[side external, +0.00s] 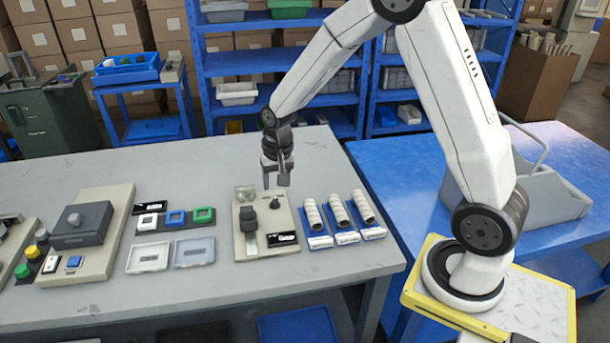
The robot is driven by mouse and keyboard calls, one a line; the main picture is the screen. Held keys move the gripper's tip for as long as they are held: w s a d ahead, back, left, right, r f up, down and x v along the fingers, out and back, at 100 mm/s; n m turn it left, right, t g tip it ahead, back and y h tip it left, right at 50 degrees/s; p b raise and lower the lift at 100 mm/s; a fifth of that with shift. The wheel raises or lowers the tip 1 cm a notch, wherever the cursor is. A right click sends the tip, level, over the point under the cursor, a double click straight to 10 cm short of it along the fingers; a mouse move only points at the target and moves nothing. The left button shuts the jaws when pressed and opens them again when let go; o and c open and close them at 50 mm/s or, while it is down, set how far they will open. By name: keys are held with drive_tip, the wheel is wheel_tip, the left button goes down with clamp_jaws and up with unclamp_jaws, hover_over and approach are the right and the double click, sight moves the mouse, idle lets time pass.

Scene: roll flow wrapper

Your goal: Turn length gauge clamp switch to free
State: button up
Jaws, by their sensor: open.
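The length gauge (240,251) is a beige plate on the grey table, with a dark sliding block, a clear piece at its back left corner and a small black display (282,239). A small dark knob (275,203) on its back right part looks like the clamp switch; its marking and setting are too small to read. My gripper (275,183) points down just above the back of the gauge, near the knob. It is open and empty. I cannot tell its exact gap to the knob.
Three white rolls (340,211) lie in blue holders right of the gauge. Two shallow trays (194,252) and a strip of coloured square pieces (175,218) are to the left. A beige panel with a grey box (82,225) stands farther left. The table's back is clear.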

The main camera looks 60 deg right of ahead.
sight(274, 200)
drive_tip(key=w+d+f+m, duration=0.3)
drive_tip(key=w+d, duration=0.1)
drive_tip(key=w+d+f+m+g, duration=0.1)
drive_tip(key=w+d+f+m, duration=0.2)
drive_tip(key=w+d+f, duration=0.1)
drive_tip(key=shift+w+d+f, duration=0.1)
drive_tip(key=shift+f, duration=0.05)
drive_tip(key=shift+w+d+f+m, duration=0.25)
drive_tip(key=shift+d+f+m, duration=0.2)
drive_tip(key=shift+m, duration=0.15)
drive_tip(key=shift+f, duration=3.85)
clamp_jaws()
